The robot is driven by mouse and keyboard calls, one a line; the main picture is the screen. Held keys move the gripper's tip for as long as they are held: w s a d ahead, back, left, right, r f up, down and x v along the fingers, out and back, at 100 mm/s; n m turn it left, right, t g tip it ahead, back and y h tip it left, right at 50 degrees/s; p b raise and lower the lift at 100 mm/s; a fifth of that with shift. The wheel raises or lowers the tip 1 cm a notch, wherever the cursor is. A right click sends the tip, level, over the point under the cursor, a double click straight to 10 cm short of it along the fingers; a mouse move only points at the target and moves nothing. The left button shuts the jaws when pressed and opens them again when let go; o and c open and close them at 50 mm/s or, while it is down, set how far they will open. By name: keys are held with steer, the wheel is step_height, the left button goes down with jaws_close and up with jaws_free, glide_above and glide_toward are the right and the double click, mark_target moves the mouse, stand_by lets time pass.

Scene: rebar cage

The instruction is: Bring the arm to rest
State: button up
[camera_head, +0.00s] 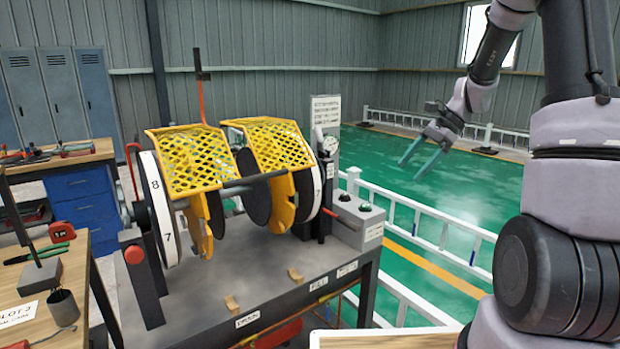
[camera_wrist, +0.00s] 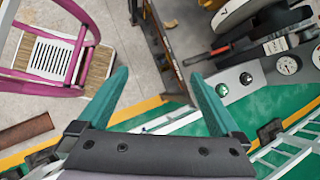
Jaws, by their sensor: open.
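My gripper (camera_head: 419,155) hangs in the air at the upper right of the head view, over the green floor and beyond the white railing. Its two green fingers are apart with nothing between them. In the wrist view my gripper (camera_wrist: 165,98) shows the same two green fingers spread wide and empty. My arm comes down from the upper right of the head view, bent, and touches nothing that I can see.
A bench (camera_head: 270,290) bears a machine with yellow mesh guards (camera_head: 270,145) and numbered discs. A white railing (camera_head: 428,212) runs beside it. A wooden table (camera_head: 78,290) with tools stands at left. A pink frame (camera_wrist: 72,50) shows in the wrist view. Green floor (camera_head: 440,185) is open.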

steer(key=s+a+r+n+t+h, duration=0.1)
steer(key=s+r+n+t+h, duration=0.1)
steer(key=s+r+n, duration=0.4)
steer(key=s+a+r+n+t+h, duration=0.1)
steer(key=s+r+n+t+h, duration=0.2)
steer(key=s+r, duration=0.7)
steer(key=s+n+t, duration=0.2)
steer(key=s, duration=0.4)
steer(key=shift+s+a+r+n, duration=0.15)
steer(key=shift+s+a+n, duration=0.2)
steer(key=shift+s+n, duration=0.05)
